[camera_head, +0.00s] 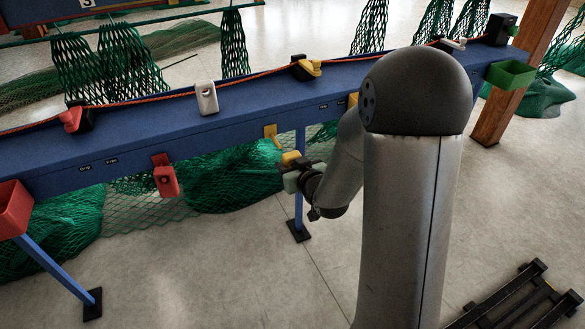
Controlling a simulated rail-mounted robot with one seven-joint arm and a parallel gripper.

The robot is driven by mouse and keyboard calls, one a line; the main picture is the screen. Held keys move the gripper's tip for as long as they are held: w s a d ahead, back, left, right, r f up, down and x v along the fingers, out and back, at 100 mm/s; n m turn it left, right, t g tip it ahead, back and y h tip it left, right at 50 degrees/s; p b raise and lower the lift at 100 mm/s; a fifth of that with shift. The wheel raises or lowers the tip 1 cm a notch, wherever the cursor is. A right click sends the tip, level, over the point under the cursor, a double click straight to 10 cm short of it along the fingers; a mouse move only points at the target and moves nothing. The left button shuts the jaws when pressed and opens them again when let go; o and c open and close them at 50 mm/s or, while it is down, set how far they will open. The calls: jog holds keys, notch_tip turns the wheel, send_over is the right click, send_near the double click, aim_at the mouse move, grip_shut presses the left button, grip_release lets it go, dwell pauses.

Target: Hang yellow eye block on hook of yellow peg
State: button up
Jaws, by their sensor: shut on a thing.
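My gripper (293,174) is in front of the blue beam, at the middle of the picture. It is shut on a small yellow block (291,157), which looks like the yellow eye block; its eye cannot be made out. A yellow peg (271,131) with a small hook sits on the beam's front face, just above and left of the held block. The block and the peg look close but apart; the depth between them is hard to judge. Another yellow piece (353,99) on the beam's front is mostly hidden behind my arm.
The blue beam (130,150) crosses the view. A red block (166,181) hangs at its front left. On top stand a white block (207,98), a red piece (71,119) and a yellow piece (309,68). Red (14,208) and green (510,74) bins flank it. Green netting hangs behind.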

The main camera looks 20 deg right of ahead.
jog(key=shift+w+r+p+x, duration=0.1)
jog(key=shift+r+p+x, duration=0.3)
jog(key=shift+x, duration=1.15)
jog(key=shift+w+r+p+x, duration=0.1)
jog(key=shift+r+p+x, duration=0.3)
jog(key=shift+x, duration=1.2)
jog(key=shift+w+r+p+x, duration=0.1)
jog(key=shift+r+p+x, duration=0.25)
jog(key=shift+x, duration=1.2)
jog(key=shift+w+a+f+b, duration=0.1)
jog(key=shift+w+f+b, duration=0.1)
jog(key=shift+f+b, duration=0.15)
jog(key=shift+w+a+f+b, duration=0.15)
jog(key=shift+w+b, duration=0.25)
jog(key=shift+b, duration=0.2)
jog(key=o, duration=1.1)
jog(key=shift+o, duration=0.2)
